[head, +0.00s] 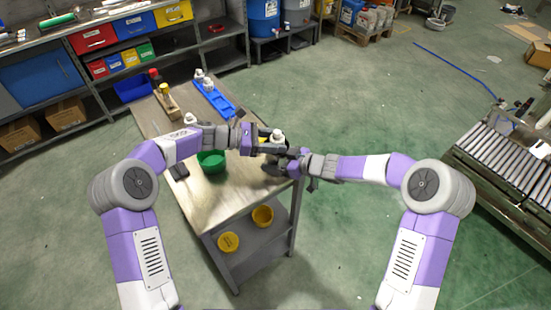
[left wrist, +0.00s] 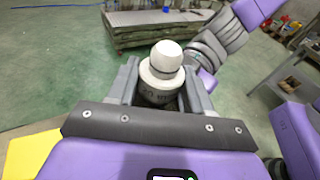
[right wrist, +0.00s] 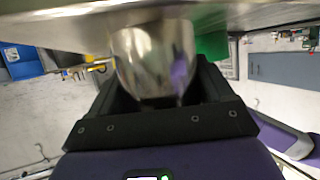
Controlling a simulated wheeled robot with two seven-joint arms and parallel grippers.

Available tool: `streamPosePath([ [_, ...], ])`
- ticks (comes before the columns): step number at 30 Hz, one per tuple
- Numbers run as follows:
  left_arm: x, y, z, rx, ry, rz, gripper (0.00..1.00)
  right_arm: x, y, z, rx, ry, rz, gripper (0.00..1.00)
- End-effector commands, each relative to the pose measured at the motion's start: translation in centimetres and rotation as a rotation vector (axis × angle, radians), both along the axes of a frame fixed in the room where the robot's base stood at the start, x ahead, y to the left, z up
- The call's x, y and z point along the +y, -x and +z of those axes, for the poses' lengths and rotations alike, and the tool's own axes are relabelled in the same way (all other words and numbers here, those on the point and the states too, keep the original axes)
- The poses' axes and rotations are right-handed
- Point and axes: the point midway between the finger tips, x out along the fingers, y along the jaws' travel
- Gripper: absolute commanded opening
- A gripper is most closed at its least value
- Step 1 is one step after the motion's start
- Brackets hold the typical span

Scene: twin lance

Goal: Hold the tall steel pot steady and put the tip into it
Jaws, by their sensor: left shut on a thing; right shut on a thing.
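In the left wrist view the knob (left wrist: 165,58) stands up between the fingers; the lower end is hidden. My right gripper (head: 286,162) is just below and beside the left one. It is shut on the shiny steel pot (right wrist: 155,60), which fills the space between its fingers in the right wrist view. In the head view the grippers mostly cover the pot. I cannot tell whether the tip is inside it.
A green bowl (head: 211,160) stands on the table (head: 212,200) left of the grippers. A blue rack (head: 214,97) and a wooden block with bottles (head: 166,100) are further back. Yellow bowls (head: 263,215) sit on the lower shelf. A roller conveyor (head: 500,165) stands at right.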

Motion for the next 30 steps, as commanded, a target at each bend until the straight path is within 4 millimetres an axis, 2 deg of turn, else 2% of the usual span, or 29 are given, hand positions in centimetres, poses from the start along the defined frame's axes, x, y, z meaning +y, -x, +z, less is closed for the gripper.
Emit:
streamPosePath([
  [1,0.4,0.2,-2.5,0.02,-0.038,0.003,0.09,0.6,0.1,0.6,-0.011,-0.011,0.013,0.49],
  [7,0.4,0.2,-2.5,0.02,-0.038,0.004,0.09,0.8,0.2,0.8,-0.015,-0.014,0.017,0.48],
  [8,0.5,0.2,-2.5,0.02,-0.038,0.004,0.54,0.8,0.2,0.8,-0.014,-0.015,0.018,0.48],
  [13,0.5,0.2,-2.5,0.02,-0.038,0.004,0.8,0.9,0.2,0.8,-0.015,-0.015,0.017,0.49],
  [23,1.0,0.2,-2.4,0.017,-0.037,0.006,0.8,0.8,0.0,1.0,-0.015,-0.019,0.013,0.48],
  [26,2.2,0.2,-2.0,0.017,-0.035,0.011,0.8,0.7,-0.1,1.0,-0.015,-0.019,0.01,0.48],
  [30,5.0,0.5,-0.9,0.012,-0.028,0.015,0.8,0.4,-0.2,0.9,-0.014,-0.016,0.003,0.53],
])
